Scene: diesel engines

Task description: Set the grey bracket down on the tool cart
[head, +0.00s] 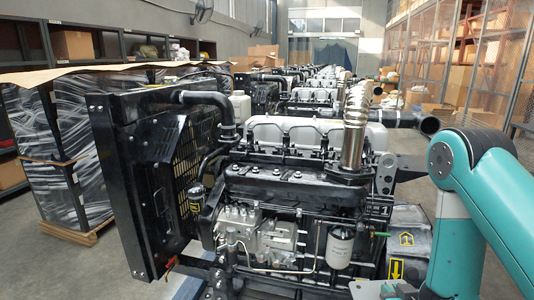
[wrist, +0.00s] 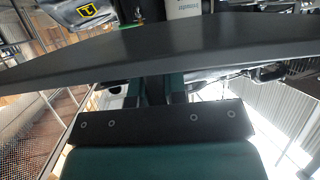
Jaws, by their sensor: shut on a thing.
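In the wrist view, a long dark grey piece, which I take to be the grey bracket (wrist: 160,50), spans the picture from left to right. My gripper (wrist: 155,92) is beneath it in that view, shut on it; the fingertips are mostly hidden behind it. In the head view my teal arm bends down at the right edge, and the gripper and bracket are out of sight. I cannot make out the tool cart for sure in either view.
A black diesel engine (head: 290,190) with a large radiator (head: 150,180) fills the middle, close to my arm. More engines stand in a row behind. Shelving (head: 480,60) lines the right wall. A wrapped pallet load (head: 55,150) stands at left. Grey floor shows at left.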

